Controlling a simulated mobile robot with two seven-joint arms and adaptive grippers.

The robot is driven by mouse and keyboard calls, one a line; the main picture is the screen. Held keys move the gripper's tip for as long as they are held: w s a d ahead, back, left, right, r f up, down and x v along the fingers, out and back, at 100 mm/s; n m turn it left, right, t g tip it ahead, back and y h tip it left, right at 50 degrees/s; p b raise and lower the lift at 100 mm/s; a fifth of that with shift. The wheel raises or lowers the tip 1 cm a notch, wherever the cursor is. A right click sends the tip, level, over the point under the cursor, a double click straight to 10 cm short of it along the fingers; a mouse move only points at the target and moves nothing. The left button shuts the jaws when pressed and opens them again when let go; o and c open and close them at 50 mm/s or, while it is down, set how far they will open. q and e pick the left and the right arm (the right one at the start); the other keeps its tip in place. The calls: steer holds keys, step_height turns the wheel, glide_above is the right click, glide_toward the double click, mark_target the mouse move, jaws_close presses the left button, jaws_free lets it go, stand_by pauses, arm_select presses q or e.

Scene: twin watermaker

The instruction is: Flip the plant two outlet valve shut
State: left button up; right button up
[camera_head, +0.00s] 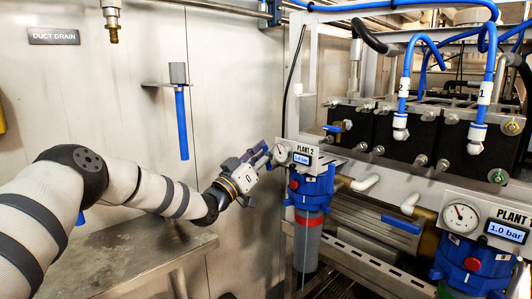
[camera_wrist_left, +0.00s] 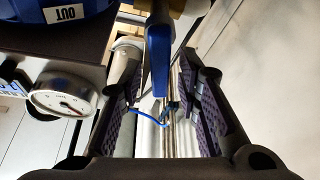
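The plant two unit has a blue housing (camera_head: 311,187) under a PLANT 2 panel with a gauge (camera_head: 281,153) and a display reading 1.0 bar. My left gripper (camera_head: 263,155) is just left of this panel, its fingers pointing at it. In the left wrist view a blue lever handle (camera_wrist_left: 158,52), which looks like the outlet valve's, lies between the open fingers (camera_wrist_left: 161,80). I cannot tell whether a finger touches it. An OUT label (camera_wrist_left: 66,13) shows upside down on the blue housing. The valve body is hidden in the head view. My right gripper is not in view.
The PLANT 1 panel (camera_head: 487,222) is at the lower right, with a blue lever (camera_head: 401,224) between the units. A metal bench (camera_head: 110,268) stands below my left arm.

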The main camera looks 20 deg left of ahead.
arm_select(q)
jaws_close()
steer(key=shift+s+d+m+g+h, duration=0.1)
steer(key=shift+d+m+g+h, duration=0.2)
steer(key=shift+m, duration=0.55)
steer(key=shift+s+d+m+t+h, duration=0.1)
steer(key=shift+m+h, duration=0.35)
steer(key=shift+m, duration=0.35)
steer(key=shift+s+d+m+g+h, duration=0.1)
steer(key=shift+d+m+g+h, duration=0.2)
steer(key=shift+m, duration=0.55)
steer(key=shift+a, duration=0.15)
steer(key=shift+o, duration=1)
jaws_free()
steer(key=shift+h, duration=0.25)
